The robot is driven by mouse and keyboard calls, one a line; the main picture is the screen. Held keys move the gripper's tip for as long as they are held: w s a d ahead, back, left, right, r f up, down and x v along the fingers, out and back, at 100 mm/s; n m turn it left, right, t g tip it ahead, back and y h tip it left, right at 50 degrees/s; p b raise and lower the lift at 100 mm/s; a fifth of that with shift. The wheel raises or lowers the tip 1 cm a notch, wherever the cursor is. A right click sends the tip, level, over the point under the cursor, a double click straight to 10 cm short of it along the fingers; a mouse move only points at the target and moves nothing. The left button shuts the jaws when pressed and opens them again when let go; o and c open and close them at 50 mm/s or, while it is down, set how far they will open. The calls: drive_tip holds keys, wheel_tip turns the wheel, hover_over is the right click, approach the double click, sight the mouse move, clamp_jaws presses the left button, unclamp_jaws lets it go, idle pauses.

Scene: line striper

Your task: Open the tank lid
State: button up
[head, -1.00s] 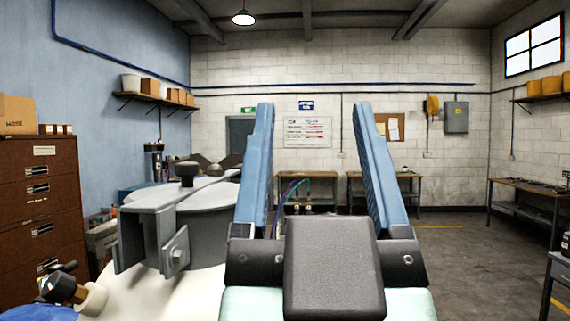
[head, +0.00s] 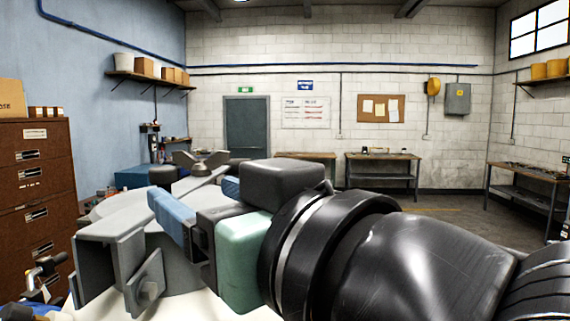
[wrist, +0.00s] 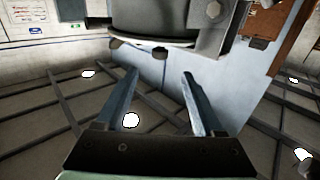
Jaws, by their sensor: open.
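The grey round tank lid (head: 104,207) lies closed on the white tank (head: 185,308) in the head view. A grey bar crosses it from a bracket (head: 108,240) with a bolt to a winged knob (head: 201,158) at the far side. My gripper (head: 192,196) reaches in from the right, over or beside the lid, its blue fingers apart and empty. It hides the lid's right part. In the wrist view, my open gripper (wrist: 160,73) points at the dark underside of a rim (wrist: 155,42), with a bolted bracket (wrist: 212,15) at upper right. Contact cannot be told.
A brown drawer cabinet (head: 35,190) stands at left. Workbenches (head: 383,170) line the back wall, and another bench (head: 525,180) stands at right. Open floor (head: 450,212) lies between the tank and the benches.

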sight(167, 175)
drive_tip(key=p+x, duration=0.4)
drive_tip(key=x, duration=0.7)
drive_tip(key=shift+s+r, duration=0.1)
drive_tip(key=shift+w+a+p, duration=0.35)
drive_tip(key=shift+w, duration=0.05)
clamp_jaws()
idle(0.7)
